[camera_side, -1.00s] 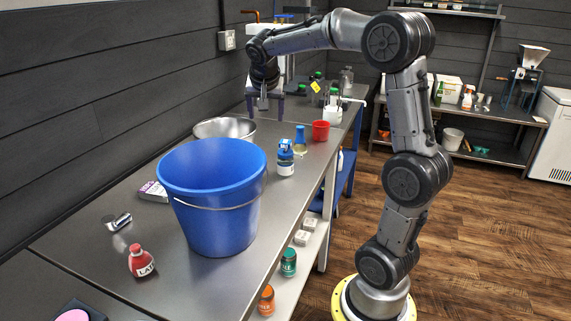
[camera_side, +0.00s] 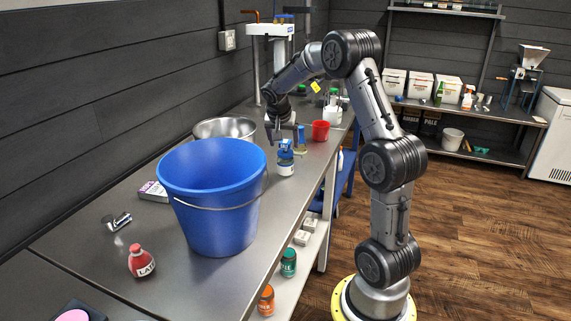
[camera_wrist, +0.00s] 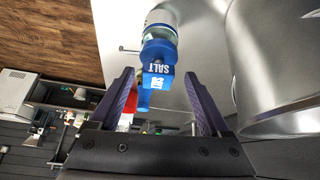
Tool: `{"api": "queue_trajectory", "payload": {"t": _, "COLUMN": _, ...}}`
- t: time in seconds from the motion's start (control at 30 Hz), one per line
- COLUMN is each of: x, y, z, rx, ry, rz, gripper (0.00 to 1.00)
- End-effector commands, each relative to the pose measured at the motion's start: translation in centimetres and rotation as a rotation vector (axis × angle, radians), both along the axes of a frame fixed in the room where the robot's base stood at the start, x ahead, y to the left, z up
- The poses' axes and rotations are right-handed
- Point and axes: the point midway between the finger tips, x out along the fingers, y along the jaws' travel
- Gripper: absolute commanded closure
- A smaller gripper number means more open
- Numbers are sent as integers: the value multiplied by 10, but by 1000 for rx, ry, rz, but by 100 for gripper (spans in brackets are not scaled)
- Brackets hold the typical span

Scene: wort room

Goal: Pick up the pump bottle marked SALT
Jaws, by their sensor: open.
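The pump bottle marked SALT (camera_side: 286,164) stands upright on the steel bench, with a blue top and a label on its clear body. It also shows in the wrist view (camera_wrist: 160,52), its SALT lettering upside down. My gripper (camera_side: 285,137) is open and empty, just above and behind the bottle in the side view. In the wrist view its two fingers (camera_wrist: 160,80) stand apart, with the blue bottle top appearing between and beyond their tips. I see no contact with the bottle.
A blue bucket (camera_side: 216,210) and a steel bowl (camera_side: 222,126) stand left of the bottle. The bowl looms close on the right in the wrist view (camera_wrist: 262,60).

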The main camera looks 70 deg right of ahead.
Motion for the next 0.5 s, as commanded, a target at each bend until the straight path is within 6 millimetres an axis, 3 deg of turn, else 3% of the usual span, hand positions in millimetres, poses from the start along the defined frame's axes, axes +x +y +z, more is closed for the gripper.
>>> {"api": "queue_trajectory", "payload": {"t": 0.3, "x": 1, "y": -22, "z": -36, "rx": 3, "ry": 2, "rz": -1, "gripper": 19}}
{"api": "queue_trajectory", "payload": {"t": 0.5, "x": 1, "y": -25, "z": -39, "rx": 1, "ry": 1, "rz": -1, "gripper": 19}}
